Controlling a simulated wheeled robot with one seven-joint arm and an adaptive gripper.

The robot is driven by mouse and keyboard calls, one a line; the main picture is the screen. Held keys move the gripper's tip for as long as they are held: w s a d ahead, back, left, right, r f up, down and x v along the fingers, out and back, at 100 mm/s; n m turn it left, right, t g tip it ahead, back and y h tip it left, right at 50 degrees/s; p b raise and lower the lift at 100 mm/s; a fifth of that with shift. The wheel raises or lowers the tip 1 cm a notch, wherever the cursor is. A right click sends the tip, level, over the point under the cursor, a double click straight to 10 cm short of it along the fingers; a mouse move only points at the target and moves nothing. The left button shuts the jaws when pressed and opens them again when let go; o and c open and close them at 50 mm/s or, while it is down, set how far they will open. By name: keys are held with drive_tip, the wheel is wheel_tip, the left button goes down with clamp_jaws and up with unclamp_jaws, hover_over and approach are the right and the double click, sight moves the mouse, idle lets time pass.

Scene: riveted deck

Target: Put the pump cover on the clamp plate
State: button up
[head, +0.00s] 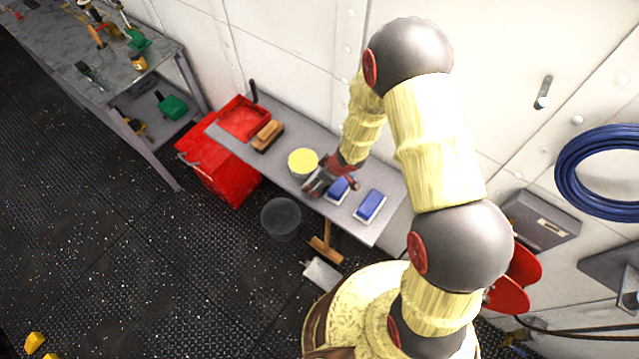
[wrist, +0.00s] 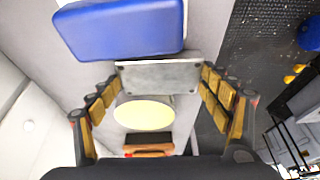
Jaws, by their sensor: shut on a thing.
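My gripper (head: 330,178) is low over the grey bench, between the yellow-topped tub and the blue blocks. In the wrist view my gripper (wrist: 161,84) has its fingers on both sides of a flat grey metal piece with small holes near its corners, which I take to be the pump cover (wrist: 160,76). It is shut on this piece. In the head view the piece (head: 316,181) is partly hidden by the gripper. I cannot make out for certain which thing is the clamp plate, or whether the held piece touches anything beneath it.
Two blue blocks with pale bases, one at left (head: 340,189) and one at right (head: 370,206), lie close by. A yellow-topped tub (head: 302,161), a brush (head: 267,136) and a red tray (head: 243,118) share the bench (head: 290,184). The wall is behind.

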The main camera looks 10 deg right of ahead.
drive_tip(key=shift+w+f, duration=0.1)
drive_tip(key=shift+f, duration=0.25)
drive_tip(key=shift+r, duration=0.1)
drive_tip(key=o, duration=1)
drive_tip(key=shift+f, duration=0.2)
drive_tip(key=o, duration=0.5)
drive_tip(key=shift+c, duration=0.2)
drive_tip(key=shift+r, duration=0.1)
